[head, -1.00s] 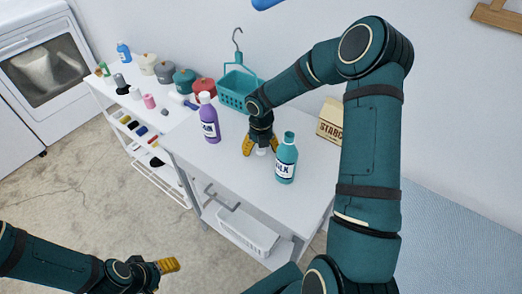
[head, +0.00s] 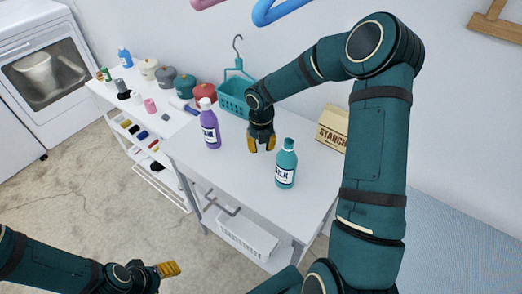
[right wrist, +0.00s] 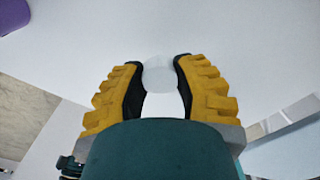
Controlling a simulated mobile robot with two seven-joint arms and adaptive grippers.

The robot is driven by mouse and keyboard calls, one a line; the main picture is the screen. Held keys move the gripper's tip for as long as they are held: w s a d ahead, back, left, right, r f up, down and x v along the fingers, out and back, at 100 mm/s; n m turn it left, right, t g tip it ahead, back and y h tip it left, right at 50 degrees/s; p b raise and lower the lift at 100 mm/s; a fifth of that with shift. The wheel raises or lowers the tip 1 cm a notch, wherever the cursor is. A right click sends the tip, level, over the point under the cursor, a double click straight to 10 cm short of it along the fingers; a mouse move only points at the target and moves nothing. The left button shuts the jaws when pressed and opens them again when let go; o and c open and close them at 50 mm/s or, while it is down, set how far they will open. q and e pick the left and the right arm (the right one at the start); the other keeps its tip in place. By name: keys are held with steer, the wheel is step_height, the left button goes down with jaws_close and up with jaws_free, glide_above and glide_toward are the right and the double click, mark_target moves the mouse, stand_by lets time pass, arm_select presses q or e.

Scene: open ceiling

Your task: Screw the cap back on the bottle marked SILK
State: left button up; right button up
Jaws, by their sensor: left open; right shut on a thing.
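The teal bottle marked SILK (head: 285,170) stands upright on the white table, and its top shows no white cap. My right gripper (head: 262,146) is to the left of the bottle and apart from it. It points down at the tabletop, shut on a small white cap. In the right wrist view the white cap (right wrist: 160,75) sits between the two yellow fingertips (right wrist: 159,78); the head view hides it. I cannot tell whether the cap still touches the table. My left gripper (head: 170,268) is open and empty, low at the left, away from the table.
A purple bottle (head: 210,130) with a white cap stands left of my right gripper; it shows at the wrist view's corner (right wrist: 14,14). Behind are a teal basket (head: 236,98) and a STARCH box (head: 333,126). The table's (head: 240,178) front is clear. Hangers (head: 290,10) hang above.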

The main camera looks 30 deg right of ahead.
mark_target(259, 146)
step_height(259, 146, up, 6)
steer(key=shift+f+p, duration=0.1)
steer(key=shift+p, duration=0.5)
arm_select(q)
steer(key=shift+s+r, duration=0.15)
steer(key=shift+r, duration=0.65)
steer(key=shift+o, duration=0.4)
arm_select(e)
steer(key=shift+a+f+m, duration=0.1)
steer(key=shift+a+m, duration=0.4)
steer(key=shift+m, duration=0.1)
steer(key=s+a+m, duration=0.3)
steer(key=a+m, duration=1)
steer(key=m, duration=0.6)
steer(key=shift+s+f, duration=0.2)
steer(key=shift+f, duration=0.25)
